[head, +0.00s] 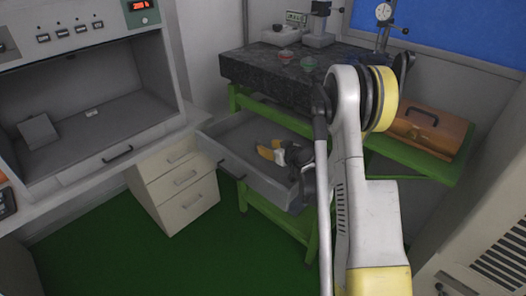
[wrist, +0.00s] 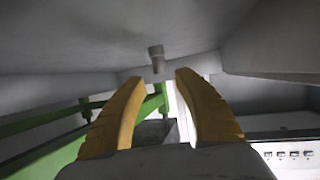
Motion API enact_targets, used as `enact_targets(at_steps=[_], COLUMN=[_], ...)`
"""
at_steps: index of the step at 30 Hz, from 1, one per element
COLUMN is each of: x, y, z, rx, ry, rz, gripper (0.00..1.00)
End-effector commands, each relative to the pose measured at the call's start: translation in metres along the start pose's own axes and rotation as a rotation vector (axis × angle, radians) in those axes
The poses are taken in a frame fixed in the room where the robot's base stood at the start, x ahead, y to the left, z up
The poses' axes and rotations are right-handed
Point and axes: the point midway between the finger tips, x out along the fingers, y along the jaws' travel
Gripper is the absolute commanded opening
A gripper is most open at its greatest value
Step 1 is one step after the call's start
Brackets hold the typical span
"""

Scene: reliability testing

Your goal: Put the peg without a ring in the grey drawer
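The grey drawer (head: 222,151) is pulled open below the dark granite slab. My gripper (head: 268,151) is low over the drawer, with its yellow fingers inside its outline. In the wrist view, which looks upside down, my gripper (wrist: 159,76) is open, with a clear gap between the fingertips. A small grey peg (wrist: 156,57) with no ring visible stands against the grey drawer surface, just past the fingertips and apart from them. The peg cannot be made out in the head view. A small red item (head: 285,54) and a green item (head: 307,63) sit on the slab.
The granite slab (head: 262,73) rests on a green frame (head: 246,197) and carries gauge stands. A brown case (head: 430,128) is on the frame's right shelf. A white drawer cabinet (head: 178,190) and an open grey chamber (head: 95,95) stand left. Green floor is clear in front.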

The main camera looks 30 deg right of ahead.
Motion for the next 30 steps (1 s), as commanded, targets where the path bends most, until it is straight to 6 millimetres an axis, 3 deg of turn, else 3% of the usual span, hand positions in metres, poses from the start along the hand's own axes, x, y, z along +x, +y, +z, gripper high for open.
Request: enact_targets(at_steps=[5,8,12,15,20,24,30], x=[-0.019,-0.043,-0.092,-0.133,-0.205,-0.269,-0.340], y=[-0.029,-0.065,-0.115,-0.148,-0.193,-0.221,-0.238], z=[-0.033,-0.064,-0.096,-0.107,-0.108,-0.092,-0.058], rx=[0.007,0.017,0.030,0.037,0.046,0.049,0.051], ry=[-0.049,-0.110,-0.207,-0.274,-0.374,-0.451,-0.526], rz=[-0.030,-0.057,-0.080,-0.083,-0.069,-0.036,0.027], gripper=[0.38,0.38,0.38,0.38,0.38,0.38,0.38])
